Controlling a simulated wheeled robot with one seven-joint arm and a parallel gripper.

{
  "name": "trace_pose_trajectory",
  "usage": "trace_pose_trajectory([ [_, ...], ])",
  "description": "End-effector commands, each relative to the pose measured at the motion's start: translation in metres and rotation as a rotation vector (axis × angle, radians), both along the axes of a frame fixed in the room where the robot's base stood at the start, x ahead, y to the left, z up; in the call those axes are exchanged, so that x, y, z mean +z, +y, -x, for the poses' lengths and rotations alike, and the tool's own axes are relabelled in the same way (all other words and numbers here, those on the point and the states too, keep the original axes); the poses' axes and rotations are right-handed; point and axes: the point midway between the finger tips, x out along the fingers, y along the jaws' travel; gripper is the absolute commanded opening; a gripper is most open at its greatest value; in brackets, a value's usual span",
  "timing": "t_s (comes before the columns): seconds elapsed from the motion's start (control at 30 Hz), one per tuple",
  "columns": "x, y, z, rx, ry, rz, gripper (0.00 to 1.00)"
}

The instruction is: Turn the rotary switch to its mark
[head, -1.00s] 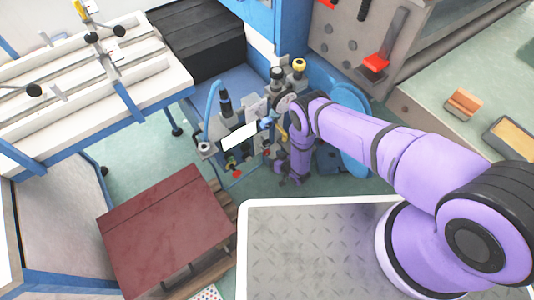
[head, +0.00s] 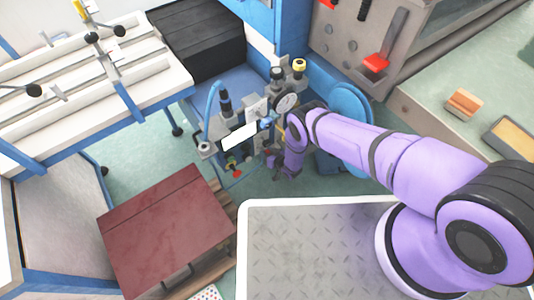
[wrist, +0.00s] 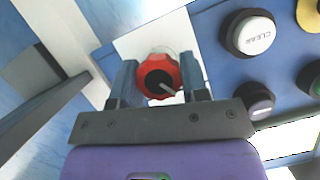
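The rotary switch (wrist: 158,77) is a red, scalloped knob with a dark centre and a pale pointer line towards the lower right. It sits on a white plate (wrist: 135,43) in the wrist view. My gripper (wrist: 160,68) is open, with one finger on each side of the knob in the picture. I see thin gaps at most, and I cannot tell whether the fingers touch it. I cannot make out the target mark. In the head view my gripper (head: 271,158) is at the right of the small machine, partly hidden by my own wrist.
A black-and-white button marked CLEAR (wrist: 251,34) and a second button (wrist: 259,103) stand on the blue panel, right of the knob. The machine (head: 240,135) has several protruding fittings. A maroon-topped box (head: 165,230) stands at the lower left.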

Motion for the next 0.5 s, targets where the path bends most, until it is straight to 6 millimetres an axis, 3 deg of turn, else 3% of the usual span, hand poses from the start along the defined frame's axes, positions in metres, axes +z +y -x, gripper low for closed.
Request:
trace_pose_trajectory([
  [0.5, -0.0001, 0.0013, 0.0011, 0.000, -0.127, 0.188, 0.18],
])
